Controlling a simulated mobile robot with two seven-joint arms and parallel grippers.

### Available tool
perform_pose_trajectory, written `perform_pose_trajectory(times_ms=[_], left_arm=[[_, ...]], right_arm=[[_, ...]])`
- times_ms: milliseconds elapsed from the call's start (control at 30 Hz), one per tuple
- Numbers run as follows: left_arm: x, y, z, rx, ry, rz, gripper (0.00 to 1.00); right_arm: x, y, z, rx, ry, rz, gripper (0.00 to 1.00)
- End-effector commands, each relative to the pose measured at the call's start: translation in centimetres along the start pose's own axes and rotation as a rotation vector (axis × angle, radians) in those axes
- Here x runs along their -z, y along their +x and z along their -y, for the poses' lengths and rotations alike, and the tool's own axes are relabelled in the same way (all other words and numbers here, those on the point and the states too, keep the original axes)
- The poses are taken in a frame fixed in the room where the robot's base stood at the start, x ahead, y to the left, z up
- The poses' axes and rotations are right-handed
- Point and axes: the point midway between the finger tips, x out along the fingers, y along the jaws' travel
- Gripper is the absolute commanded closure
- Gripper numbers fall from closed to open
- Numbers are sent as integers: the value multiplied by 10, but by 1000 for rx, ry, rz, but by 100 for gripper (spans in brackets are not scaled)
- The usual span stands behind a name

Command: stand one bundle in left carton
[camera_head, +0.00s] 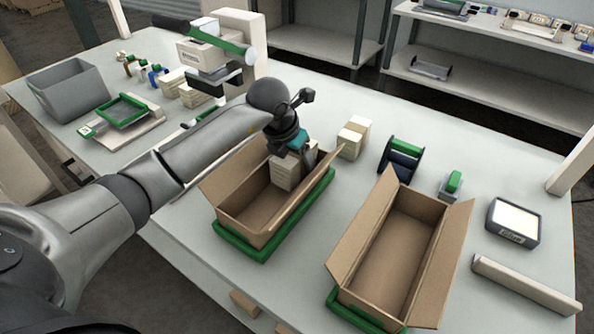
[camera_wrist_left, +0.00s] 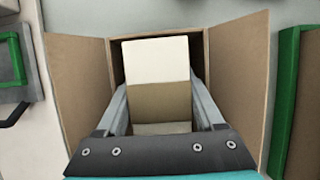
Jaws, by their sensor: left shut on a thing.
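My left gripper (camera_head: 300,158) reaches down at the far end of the left carton (camera_head: 243,221) and is shut on a cream bundle (camera_head: 285,174). In the left wrist view the bundle (camera_wrist_left: 157,62) sits between the two fingers (camera_wrist_left: 160,108), framed by the carton's opening and side flaps (camera_wrist_left: 80,90). The bundle looks upright; whether its base touches the carton floor is hidden. The rest of the left carton is empty. The right carton (camera_head: 392,245) is open and empty. My right gripper is not in view.
Cream bundles (camera_head: 352,138) stand on the table (camera_head: 330,205) just beyond the left carton. A green-and-black tape dispenser (camera_head: 400,158), a small green-topped tool (camera_head: 452,186) and a dark-framed screen (camera_head: 513,222) lie to the right. A grey bin (camera_head: 70,90) stands at the far left.

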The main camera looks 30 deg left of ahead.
Motion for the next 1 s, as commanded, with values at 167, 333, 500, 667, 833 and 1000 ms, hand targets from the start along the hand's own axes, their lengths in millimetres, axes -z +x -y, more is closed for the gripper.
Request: perform_pose_trajectory(times_ms=[167,333,500,667,833,1000], left_arm=[[12,27,0,1,-1,-5,93],[14,33,0,0,0,0,93],[14,33,0,-1,0,0,93],[15,36,0,-1,0,-2,25],[15,35,0,-1,0,-2,18],[15,34,0,-1,0,-2,18]], right_arm=[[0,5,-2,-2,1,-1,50],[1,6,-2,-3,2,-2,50],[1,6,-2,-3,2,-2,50],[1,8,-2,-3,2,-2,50],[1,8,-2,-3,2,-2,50],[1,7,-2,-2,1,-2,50]])
